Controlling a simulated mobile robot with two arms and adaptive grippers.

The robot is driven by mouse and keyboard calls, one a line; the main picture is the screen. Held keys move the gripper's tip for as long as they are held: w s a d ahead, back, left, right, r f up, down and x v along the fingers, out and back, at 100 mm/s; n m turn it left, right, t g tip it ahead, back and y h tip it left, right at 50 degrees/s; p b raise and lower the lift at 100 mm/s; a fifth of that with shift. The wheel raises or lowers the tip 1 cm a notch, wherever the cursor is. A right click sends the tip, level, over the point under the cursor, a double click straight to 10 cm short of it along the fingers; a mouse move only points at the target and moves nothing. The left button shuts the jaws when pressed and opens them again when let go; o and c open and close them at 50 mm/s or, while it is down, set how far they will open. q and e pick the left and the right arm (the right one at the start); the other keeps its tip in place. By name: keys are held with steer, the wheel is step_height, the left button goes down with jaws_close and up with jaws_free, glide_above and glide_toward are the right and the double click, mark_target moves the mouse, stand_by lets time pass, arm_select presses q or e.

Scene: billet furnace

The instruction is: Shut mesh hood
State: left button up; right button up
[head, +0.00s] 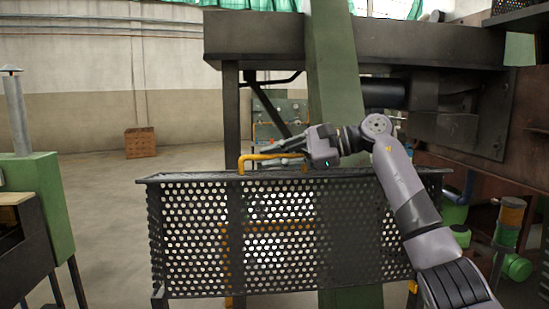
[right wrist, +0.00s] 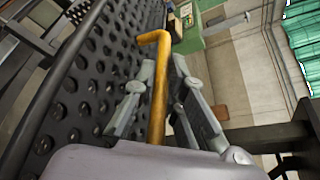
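The mesh hood (head: 190,235) is a dark perforated metal panel with a frame, across the middle of the head view. It also fills the left of the right wrist view (right wrist: 85,85). A yellow bar handle (head: 250,158) stands at its top edge. In the right wrist view the handle (right wrist: 158,85) runs between the two fingers of my right gripper (right wrist: 162,100). The fingers are apart, with a visible gap on the bar's right side. In the head view my right gripper (head: 272,151) reaches in from the right above the hood's top edge. My left gripper is not in view.
A green post (head: 335,75) and a dark overhead beam (head: 430,42) stand behind the hood. A green machine (head: 40,190) is at the left. Green cylinders (head: 455,210) are at the right. The floor (head: 110,210) between the left machine and the hood is clear.

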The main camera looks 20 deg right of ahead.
jaws_close()
stand_by(0.4)
steer(key=shift+s+f+b, duration=0.1)
steer(key=shift+f+b, duration=0.05)
steer(key=shift+b, duration=0.15)
steer(key=s+a+f+n+t+b, duration=0.1)
steer(key=s+a+f+n+b, duration=0.1)
steer(key=s+b, duration=0.8)
steer(key=s+a+f+n+t+y+b, duration=0.1)
steer(key=s+a+f+n+b, duration=0.1)
steer(key=s+b, duration=0.8)
step_height(320, 180, down, 3)
steer(key=n+b, duration=0.1)
steer(key=b, duration=0.1)
steer(key=shift+s+n+t+b, duration=0.2)
steer(key=shift+n+t+b, duration=0.1)
steer(key=shift+n, duration=0.1)
steer(key=shift+a+r, duration=0.1)
steer(key=shift+r, duration=0.05)
